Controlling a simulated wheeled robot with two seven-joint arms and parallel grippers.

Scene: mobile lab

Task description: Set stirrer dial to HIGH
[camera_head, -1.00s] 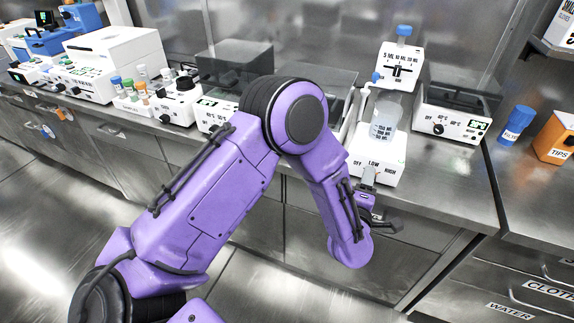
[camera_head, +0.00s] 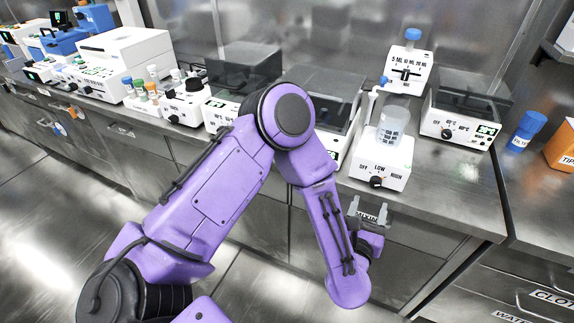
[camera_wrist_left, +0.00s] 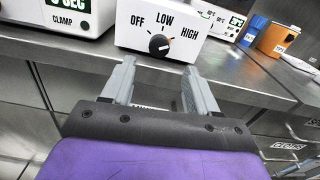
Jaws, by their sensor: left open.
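The white stirrer (camera_head: 398,167) stands at the front edge of the counter, with a clear beaker (camera_head: 392,124) on top. Its black dial (camera_head: 376,182) is on the front face, under the labels OFF, LOW and HIGH. My right gripper is not in view.
A dispenser (camera_head: 407,68) stands behind the stirrer and a hot plate (camera_head: 458,124) to its right. Other instruments line the counter to the left. Drawers lie below the counter edge.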

